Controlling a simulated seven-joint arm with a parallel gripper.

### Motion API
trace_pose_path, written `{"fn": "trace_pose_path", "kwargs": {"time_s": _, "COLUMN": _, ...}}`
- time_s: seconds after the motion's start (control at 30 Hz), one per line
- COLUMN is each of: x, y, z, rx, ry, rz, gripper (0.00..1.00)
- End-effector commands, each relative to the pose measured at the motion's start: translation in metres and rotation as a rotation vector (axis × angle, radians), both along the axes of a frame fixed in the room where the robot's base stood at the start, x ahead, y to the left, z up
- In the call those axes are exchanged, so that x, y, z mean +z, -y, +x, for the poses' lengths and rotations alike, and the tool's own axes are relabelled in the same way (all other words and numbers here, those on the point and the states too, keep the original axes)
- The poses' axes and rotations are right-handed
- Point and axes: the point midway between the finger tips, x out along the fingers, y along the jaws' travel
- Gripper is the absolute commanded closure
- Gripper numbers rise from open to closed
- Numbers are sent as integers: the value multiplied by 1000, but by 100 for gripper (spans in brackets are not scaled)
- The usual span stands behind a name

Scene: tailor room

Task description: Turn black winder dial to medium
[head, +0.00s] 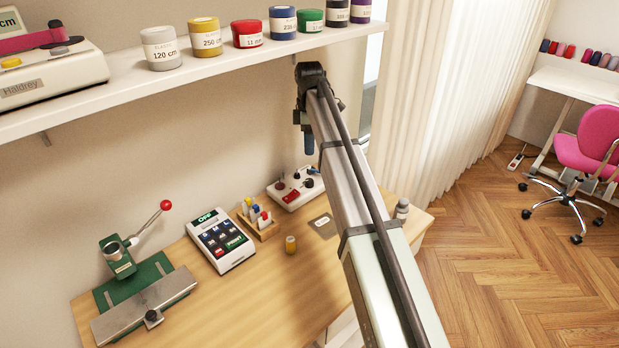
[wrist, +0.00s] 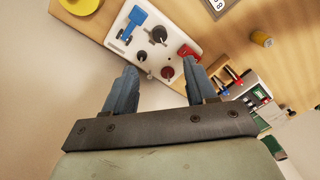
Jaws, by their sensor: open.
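The winder is a small white box (head: 284,197) at the back of the table, against the wall. In the wrist view the white box (wrist: 186,34) carries a blue lever-like part (wrist: 136,22), a red block and several small black round parts. The largest black knob (wrist: 159,34) shows there; its pointer and any setting marks are too small to read. My gripper (head: 309,142) hangs above the winder in the head view. In the wrist view my gripper (wrist: 160,70) is open and empty, its blue fingers apart, pointing toward the box. No contact shows.
A rack of small colored tools (head: 258,220), a keypad device (head: 221,242) and a green press (head: 140,285) stand left of the winder. A shelf (head: 200,70) runs above. The table front is clear.

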Motion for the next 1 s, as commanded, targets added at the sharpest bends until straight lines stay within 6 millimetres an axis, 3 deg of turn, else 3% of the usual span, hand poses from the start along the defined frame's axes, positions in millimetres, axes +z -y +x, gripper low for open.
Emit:
{"fn": "trace_pose_path", "kwargs": {"time_s": 0.6, "x": -99, "y": 2, "z": -5, "rx": -4, "ry": -1, "rz": -2, "gripper": 44}}
{"fn": "trace_pose_path", "kwargs": {"time_s": 0.8, "x": -122, "y": 2, "z": -6, "rx": -5, "ry": 0, "rz": -2, "gripper": 44}}
{"fn": "trace_pose_path", "kwargs": {"time_s": 1.0, "x": -132, "y": 2, "z": -6, "rx": -5, "ry": 1, "rz": -1, "gripper": 44}}
